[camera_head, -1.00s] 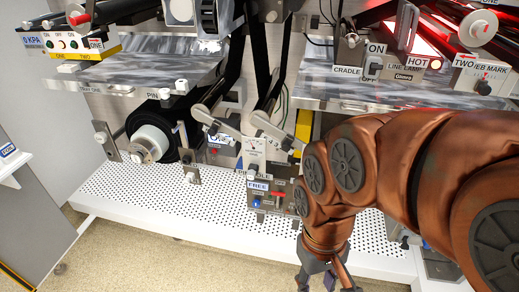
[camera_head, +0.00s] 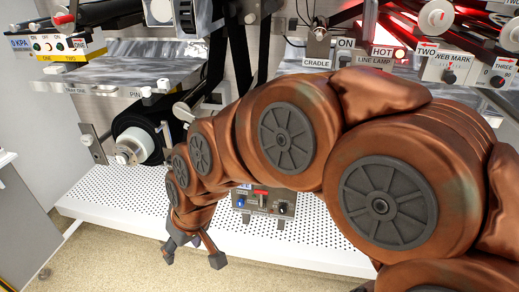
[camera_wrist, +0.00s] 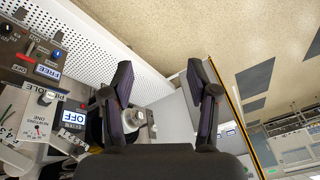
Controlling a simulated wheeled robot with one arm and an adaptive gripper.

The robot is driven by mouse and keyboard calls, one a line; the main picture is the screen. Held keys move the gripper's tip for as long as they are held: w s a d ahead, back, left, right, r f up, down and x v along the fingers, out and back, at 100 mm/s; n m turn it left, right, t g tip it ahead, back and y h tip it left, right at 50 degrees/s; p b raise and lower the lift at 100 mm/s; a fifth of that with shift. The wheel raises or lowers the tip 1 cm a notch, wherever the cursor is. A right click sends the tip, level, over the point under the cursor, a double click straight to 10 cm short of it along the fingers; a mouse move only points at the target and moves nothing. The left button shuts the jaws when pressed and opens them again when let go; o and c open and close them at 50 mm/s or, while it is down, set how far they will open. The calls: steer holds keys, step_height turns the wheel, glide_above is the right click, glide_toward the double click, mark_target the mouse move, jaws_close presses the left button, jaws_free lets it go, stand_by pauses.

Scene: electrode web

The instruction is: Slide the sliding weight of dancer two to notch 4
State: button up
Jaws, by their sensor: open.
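My gripper (camera_head: 193,258) hangs low over the floor in front of the white perforated shelf in the head view. In the wrist view its two fingers (camera_wrist: 159,72) are spread wide with nothing between them. I cannot make out dancer two, its sliding weight or its notches; my arm covers much of the middle of the machine. A metal lever (camera_head: 183,111) shows beside my arm in the head view, but I cannot tell which dancer it belongs to.
A control box (camera_head: 262,204) with a red lever sits on the perforated shelf (camera_head: 100,192), close to my arm. The FREE label (camera_wrist: 47,72) shows in the wrist view. A white-cored black roll (camera_head: 135,143) is at left. The carpeted floor (camera_head: 110,260) in front is clear.

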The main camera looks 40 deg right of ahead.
steer(key=w+d+f+m+t+b, duration=0.1)
steer(key=w+t+b, duration=0.15)
steer(key=w, duration=0.45)
steer(key=w+d+f+t+b, duration=0.1)
steer(key=w+d+t+b, duration=0.15)
steer(key=w, duration=0.55)
steer(key=w+d+m+t+h+b, duration=0.3)
steer(key=w+d+t, duration=0.2)
steer(key=w+d, duration=0.45)
steer(key=s+d+f+m+g+h+b, duration=0.1)
steer(key=s+d+f+m+h+b, duration=0.15)
steer(key=d+m+h, duration=0.75)
steer(key=s+d+f+n+g+h+b, duration=0.15)
steer(key=s+d+h+b, duration=0.25)
steer(key=d, duration=1.3)
steer(key=shift+m, duration=0.25)
steer(key=shift+f+p+x, duration=0.25)
steer(key=shift+p+x, duration=1.2)
steer(key=shift+x, duration=0.6)
steer(key=shift+f+p+x, duration=0.2)
steer(key=shift+p+x, duration=1.25)
steer(key=shift+x, duration=0.6)
steer(key=shift+c, duration=0.3)
